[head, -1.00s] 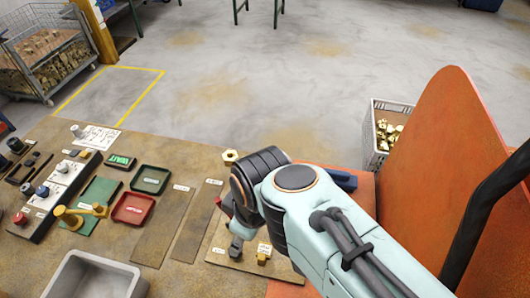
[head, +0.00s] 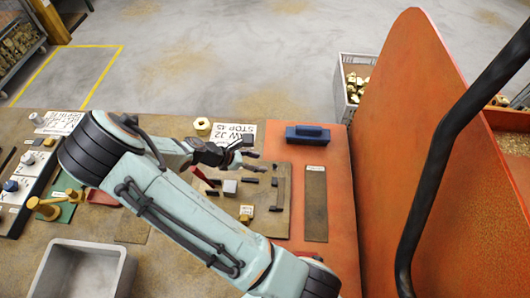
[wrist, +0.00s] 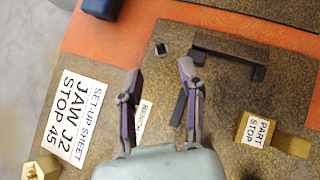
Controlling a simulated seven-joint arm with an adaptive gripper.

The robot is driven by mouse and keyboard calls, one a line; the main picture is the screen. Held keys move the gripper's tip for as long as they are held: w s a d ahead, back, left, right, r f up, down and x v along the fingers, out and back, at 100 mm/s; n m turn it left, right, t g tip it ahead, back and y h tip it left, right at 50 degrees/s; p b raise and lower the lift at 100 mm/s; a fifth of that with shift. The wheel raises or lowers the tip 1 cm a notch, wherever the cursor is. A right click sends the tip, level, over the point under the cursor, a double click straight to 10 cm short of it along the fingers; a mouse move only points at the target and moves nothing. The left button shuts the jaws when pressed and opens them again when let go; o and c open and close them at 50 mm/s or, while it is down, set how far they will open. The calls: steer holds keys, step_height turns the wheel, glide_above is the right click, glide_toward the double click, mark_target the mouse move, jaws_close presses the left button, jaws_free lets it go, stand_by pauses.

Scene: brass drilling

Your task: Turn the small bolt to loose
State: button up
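My gripper (wrist: 160,78) is open and empty; in the head view it reaches right over the upper part of the brown fixture plate (head: 284,222). In the wrist view, a small dark square piece (wrist: 160,49) shows on the plate just beyond and between the fingertips. I cannot tell whether it is the small bolt. A long dark bar (wrist: 230,50) lies to its right, and a thinner black bar (wrist: 180,106) lies by the right finger. A brass block labelled PART STOP (wrist: 283,142) sits farther right. No loose marking is readable.
The set-up sheet (wrist: 82,118) reads JAW J2, STOP 45. A brass nut (head: 202,126) stands beside it. A dark blue block (head: 307,135) lies on the orange surface. A tall orange panel (head: 430,130) bounds the right. A grey bin (head: 82,275) stands lower left.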

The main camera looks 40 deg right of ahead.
mark_target(274, 165)
steer(key=shift+x, duration=3.2)
jaws_close()
